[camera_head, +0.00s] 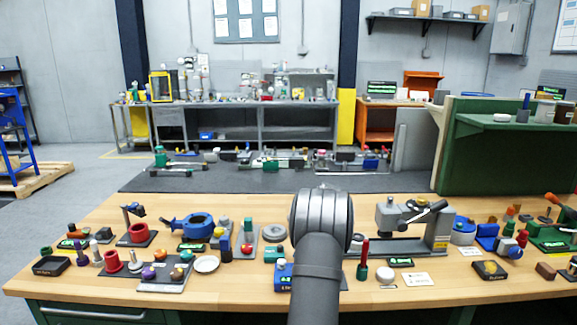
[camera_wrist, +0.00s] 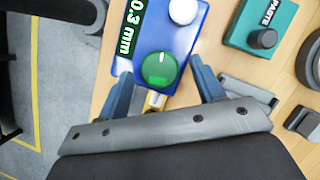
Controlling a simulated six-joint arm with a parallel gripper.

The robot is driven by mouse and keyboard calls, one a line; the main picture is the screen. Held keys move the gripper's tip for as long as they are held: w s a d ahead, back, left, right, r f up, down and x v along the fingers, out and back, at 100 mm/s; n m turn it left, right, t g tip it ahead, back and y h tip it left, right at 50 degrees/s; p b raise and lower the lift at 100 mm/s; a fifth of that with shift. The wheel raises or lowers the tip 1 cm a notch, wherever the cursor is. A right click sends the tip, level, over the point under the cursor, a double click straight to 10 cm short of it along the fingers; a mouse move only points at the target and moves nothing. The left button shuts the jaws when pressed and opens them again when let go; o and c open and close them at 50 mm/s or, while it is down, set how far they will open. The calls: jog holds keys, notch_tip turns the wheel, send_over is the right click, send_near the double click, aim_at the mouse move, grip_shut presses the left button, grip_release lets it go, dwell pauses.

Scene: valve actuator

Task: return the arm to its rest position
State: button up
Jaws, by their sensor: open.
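My gripper (camera_wrist: 161,70) is open in the wrist view, with one blue finger on each side of a green round knob (camera_wrist: 160,68). The knob sits on a blue box (camera_wrist: 150,32) with a "0.3 mm" label and a white knob. Nothing is clasped between the fingers. I cannot tell how far the fingertips are above the box. In the head view my arm rises from the bottom middle over the wooden bench (camera_head: 210,290), and it hides the gripper. A blue labelled block shows just left of the arm.
In the wrist view a teal "PASTE" box (camera_wrist: 262,25) and dark round parts lie to the right; floor shows at the left. In the head view a grey vise-like fixture (camera_head: 400,240) stands right of my arm. Many small parts crowd the bench; a green panel (camera_head: 490,150) stands behind right.

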jog(key=v, duration=1.2)
jog(key=x, duration=1.2)
jog(key=shift+s+a+f, duration=0.1)
jog(key=shift+f, duration=0.1)
jog(key=shift+r+n, duration=0.1)
jog(key=shift+n, duration=0.4)
jog(key=n, duration=0.1)
jog(key=n+h, duration=0.1)
jog(key=n+g, duration=0.1)
jog(key=shift+w+n, duration=0.25)
jog(key=shift+n, duration=0.15)
jog(key=n+h, duration=0.1)
jog(key=n, duration=0.1)
jog(key=n+h, duration=0.1)
jog(key=n, duration=0.3)
jog(key=shift+a+g+h, duration=0.35)
jog(key=shift+g+h, duration=0.05)
jog(key=n+h, duration=0.1)
jog(key=n, duration=0.2)
jog(key=n+h, duration=0.1)
jog(key=n, duration=0.2)
jog(key=shift+a+r, duration=0.1)
jog(key=shift+a, duration=0.1)
jog(key=n, duration=0.2)
jog(key=n+t+h, duration=0.1)
jog(key=n, duration=0.2)
jog(key=shift+s+a+t+h, duration=0.15)
jog(key=shift+t+h, duration=0.15)
